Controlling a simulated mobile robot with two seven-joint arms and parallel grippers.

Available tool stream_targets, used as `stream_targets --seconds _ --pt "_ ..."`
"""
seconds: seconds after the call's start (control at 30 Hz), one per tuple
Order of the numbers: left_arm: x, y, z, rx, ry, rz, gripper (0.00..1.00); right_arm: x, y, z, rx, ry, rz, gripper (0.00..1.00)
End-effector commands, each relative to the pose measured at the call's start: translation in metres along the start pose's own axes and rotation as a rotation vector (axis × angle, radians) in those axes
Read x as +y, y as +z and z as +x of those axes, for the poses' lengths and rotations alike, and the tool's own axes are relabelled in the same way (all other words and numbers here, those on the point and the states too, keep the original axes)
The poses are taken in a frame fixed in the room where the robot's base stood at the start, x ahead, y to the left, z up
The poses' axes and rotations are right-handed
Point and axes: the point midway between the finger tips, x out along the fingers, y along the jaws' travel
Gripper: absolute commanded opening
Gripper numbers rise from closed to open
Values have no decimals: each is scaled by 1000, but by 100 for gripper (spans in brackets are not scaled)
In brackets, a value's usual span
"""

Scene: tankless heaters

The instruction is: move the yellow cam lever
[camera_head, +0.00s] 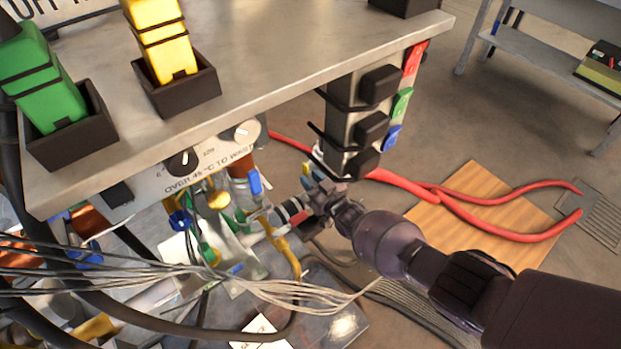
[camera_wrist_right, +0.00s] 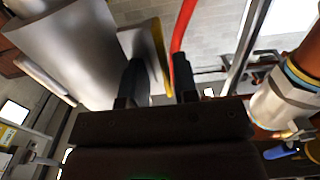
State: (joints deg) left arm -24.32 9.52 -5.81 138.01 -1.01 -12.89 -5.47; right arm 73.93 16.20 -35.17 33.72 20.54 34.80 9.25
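A thin yellow strip, which looks like the yellow cam lever (camera_wrist_right: 159,45), shows in the right wrist view beyond and between the fingertips. In the head view a yellow lever-like piece (camera_head: 279,240) hangs among the fittings under the bench edge, just left of my right gripper (camera_head: 313,204); I cannot tell for sure that they are the same piece. In the right wrist view my right gripper (camera_wrist_right: 160,78) has its two dark fingers apart, with no clear contact on the strip. My left gripper is not in view.
A metal bench (camera_head: 270,50) with green (camera_head: 45,75) and yellow (camera_head: 160,38) blocks in black holders overhangs the fittings. Grey wires (camera_head: 150,278) cross the lower left. A red hose (camera_wrist_right: 181,35) passes close by the fingers. A wooden board (camera_head: 480,215) lies on the floor at right.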

Motion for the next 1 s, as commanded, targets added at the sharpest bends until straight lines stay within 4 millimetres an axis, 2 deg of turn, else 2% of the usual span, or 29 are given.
stream_targets --seconds 0.37,0.57,1.0 --pt "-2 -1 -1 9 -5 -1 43 0 -1 4 1 0 -1 28" --pt "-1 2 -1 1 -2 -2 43 0 -1 4 1 0 -1 0" --pt "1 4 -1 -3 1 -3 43 -2 -1 4 0 0 38 0"
